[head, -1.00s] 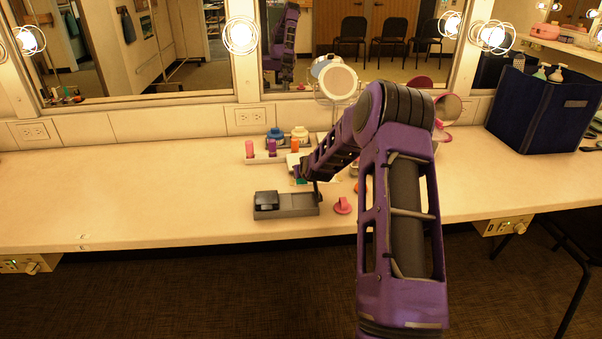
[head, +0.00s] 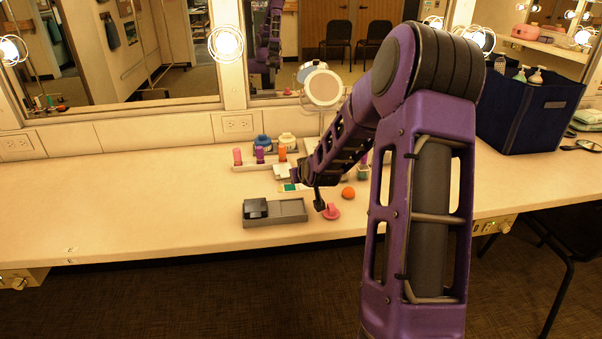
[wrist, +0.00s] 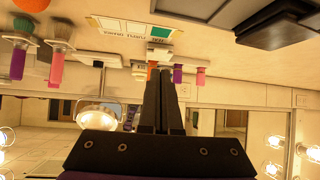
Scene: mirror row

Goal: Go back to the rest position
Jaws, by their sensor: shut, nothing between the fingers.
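My gripper (head: 319,200) is at the end of my purple arm, over the counter (head: 140,209) between the grey two-part tray and the pink item. In the wrist view its two dark fingers (wrist: 161,90) are together with nothing between them. It looks a little above the counter and apart from the tray.
The grey tray (head: 290,208) holds a dark block (head: 256,208) in its left part. A pink item (head: 332,212) and an orange ball (head: 348,193) lie close by. A round mirror (head: 323,87) and a blue bin (head: 530,118) stand behind. The left counter is clear.

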